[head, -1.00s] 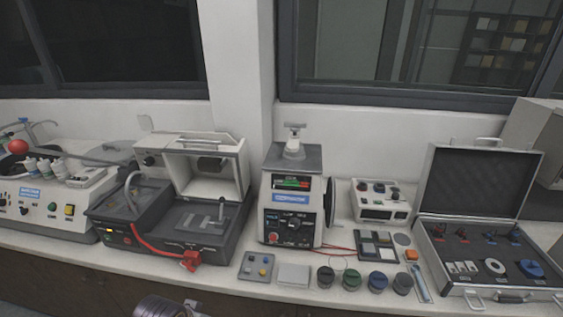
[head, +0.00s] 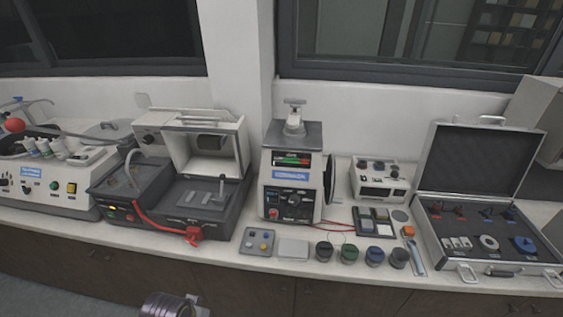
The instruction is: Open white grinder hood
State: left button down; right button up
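The white hood (head: 176,147) belongs to the grey bench machine (head: 205,200) left of the middle in the head view. It stands raised at the back of the machine, its open front facing me, with a bar handle (head: 207,115) along its top edge. The grey deck below it is uncovered and carries a small fixture. A ribbed metal part of my own arm shows at the bottom edge, well in front of the bench. No fingertips of either gripper show, and nothing of mine touches the hood.
A white machine (head: 55,190) with bottles stands at the left. The press (head: 291,185) stands to the right of the hood machine. A red hose (head: 160,225) runs along that machine's front. Jars, small trays and an open case (head: 470,178) fill the right. Floor before the bench is clear.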

pick_arm(q)
jog(key=s+f+g, duration=0.1)
jog(key=s+f, duration=0.1)
jog(key=f, duration=1.4)
jog(key=s+f, duration=0.3)
jog(key=f, duration=1.3)
jog(key=s+a+f, duration=0.2)
jog(key=s+f, duration=0.6)
jog(key=s, duration=0.2)
jog(key=s+a+f+g, duration=0.1)
jog(key=s+a+f, duration=0.1)
jog(key=s+f, duration=0.7)
jog(key=shift+s+f, duration=0.15)
jog(key=shift+s, duration=0.8)
jog(key=c, duration=2.2)
grip_release()
jog(key=shift+a, duration=0.1)
